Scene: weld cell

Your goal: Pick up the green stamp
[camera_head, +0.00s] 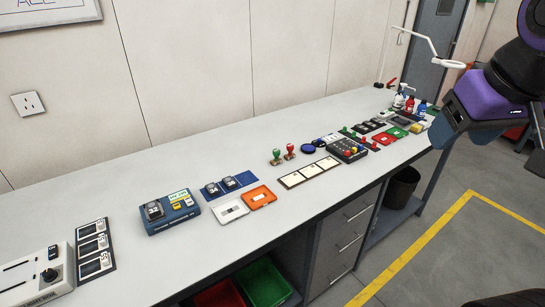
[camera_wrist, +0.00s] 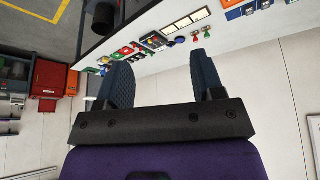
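The green stamp (camera_head: 276,157) stands upright on the grey bench top, just left of a similar red stamp (camera_head: 290,151). In the wrist view the green stamp (camera_wrist: 207,34) is very small and far off, near the right fingertip. My gripper (camera_wrist: 162,58) is open, with nothing between its two dark fingers. In the head view my gripper (camera_head: 441,138) is at the right edge, beyond the front edge of the bench and well away from the stamp.
The long bench (camera_head: 120,190) stands against a pale wall. A magnifier lamp (camera_head: 449,64) rises at the far end. Floor in front is open.

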